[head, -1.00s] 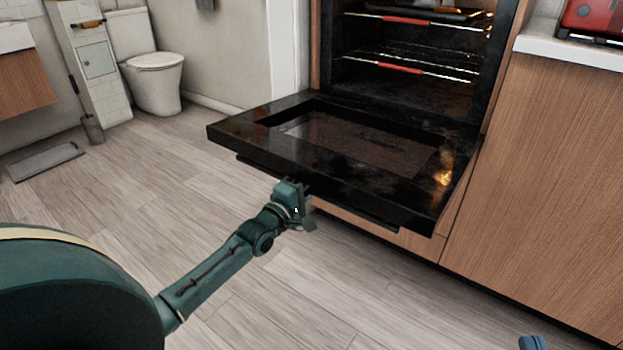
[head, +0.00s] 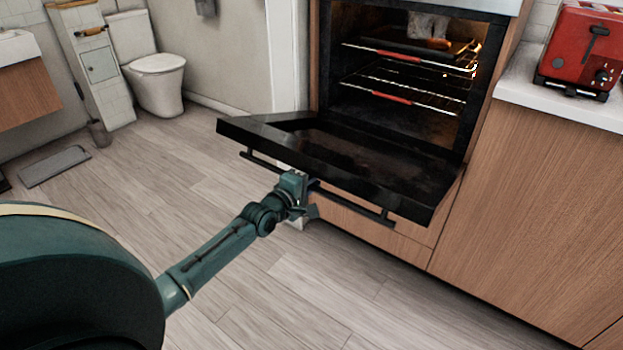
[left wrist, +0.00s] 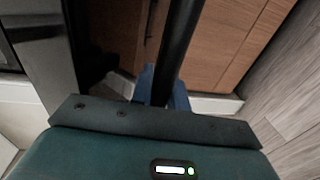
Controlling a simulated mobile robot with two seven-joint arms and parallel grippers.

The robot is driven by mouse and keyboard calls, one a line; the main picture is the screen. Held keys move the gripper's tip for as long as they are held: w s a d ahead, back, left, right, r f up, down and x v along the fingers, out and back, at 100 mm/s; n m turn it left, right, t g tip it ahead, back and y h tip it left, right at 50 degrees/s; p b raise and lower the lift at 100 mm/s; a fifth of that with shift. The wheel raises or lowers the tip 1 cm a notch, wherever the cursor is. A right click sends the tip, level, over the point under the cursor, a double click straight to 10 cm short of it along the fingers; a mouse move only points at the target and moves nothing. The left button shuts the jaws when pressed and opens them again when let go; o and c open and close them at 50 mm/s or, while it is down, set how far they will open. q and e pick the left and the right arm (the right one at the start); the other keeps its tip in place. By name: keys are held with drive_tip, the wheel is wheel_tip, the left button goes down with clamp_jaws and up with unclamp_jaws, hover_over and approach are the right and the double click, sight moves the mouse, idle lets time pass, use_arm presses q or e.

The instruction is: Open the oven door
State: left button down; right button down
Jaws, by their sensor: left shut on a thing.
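The black oven door (head: 400,180) hangs down and outward from the oven opening (head: 395,105), well open but with its outer edge tilted up from flat. Its dark handle bar (head: 362,208) runs along the outer face near that edge. My left gripper (head: 304,190) is shut on the handle, left of its middle. In the left wrist view the handle (left wrist: 178,45) is a black bar passing between the blue fingers (left wrist: 165,88); their tips are partly hidden. My right gripper is not in view.
Racks with red front strips (head: 390,97) and a tray are inside the lit oven. A wooden cabinet (head: 520,210) stands right of the oven, with a red toaster (head: 580,50) on its white counter. The wooden floor (head: 200,180) left of the door is clear.

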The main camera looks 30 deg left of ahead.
use_arm(q)
drive_tip(key=shift+w+r, duration=0.15)
drive_tip(key=shift+r, duration=0.3)
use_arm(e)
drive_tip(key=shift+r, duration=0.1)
use_arm(q)
drive_tip(key=c, duration=1.8)
unclamp_jaws()
drive_tip(key=o, duration=0.4)
drive_tip(key=shift+f, duration=0.2)
drive_tip(key=shift+o, duration=0.2)
